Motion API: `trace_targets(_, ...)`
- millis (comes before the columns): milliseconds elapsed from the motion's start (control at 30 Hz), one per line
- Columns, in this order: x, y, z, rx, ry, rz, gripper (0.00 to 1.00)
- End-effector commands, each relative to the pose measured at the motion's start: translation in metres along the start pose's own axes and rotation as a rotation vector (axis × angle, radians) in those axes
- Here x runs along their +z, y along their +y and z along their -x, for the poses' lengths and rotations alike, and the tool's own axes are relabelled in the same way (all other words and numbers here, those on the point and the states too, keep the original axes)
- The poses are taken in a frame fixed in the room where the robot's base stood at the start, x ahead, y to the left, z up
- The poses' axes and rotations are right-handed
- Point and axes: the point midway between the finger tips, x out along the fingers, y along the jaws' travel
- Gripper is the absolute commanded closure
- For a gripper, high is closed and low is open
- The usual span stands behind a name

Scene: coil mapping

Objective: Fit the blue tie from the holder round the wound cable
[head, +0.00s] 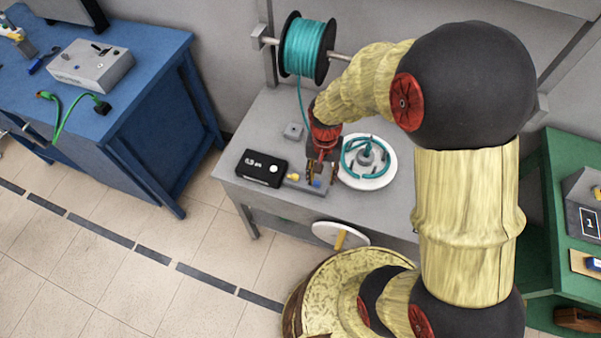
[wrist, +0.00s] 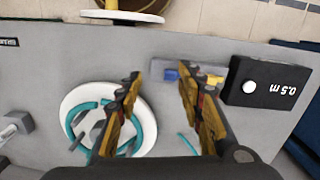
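My gripper (head: 320,172) points down at the grey holder (head: 306,187) on the grey table. In the wrist view my gripper (wrist: 158,84) is open, with clear space between its fingers. The blue tie (wrist: 171,75) sits at one end of the holder (wrist: 199,69), beyond the fingertips and between their lines. It also shows small in the head view (head: 317,183). I cannot tell the height gap. The wound teal cable (head: 352,160) lies in loops on a round white plate (head: 386,176) right of my gripper. A finger hides part of the loops in the wrist view (wrist: 148,122).
A yellow tie (head: 293,177) stands in the holder. A black 0.5 m box (head: 262,168) is left of it. A teal cable spool (head: 305,47) hangs behind. A small grey block (head: 293,130) sits near the back. A blue bench (head: 150,75) stands left, a green one (head: 565,170) right.

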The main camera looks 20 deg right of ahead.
Motion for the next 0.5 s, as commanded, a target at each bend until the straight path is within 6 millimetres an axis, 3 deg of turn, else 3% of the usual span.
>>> trace_targets(100,-0.018,-0.009,0.008,-0.027,0.047,-0.084,0.62)
trace_targets(267,-0.021,-0.011,0.007,-0.036,0.059,-0.144,0.62)
trace_targets(500,-0.022,-0.011,-0.018,-0.034,0.055,-0.152,0.62)
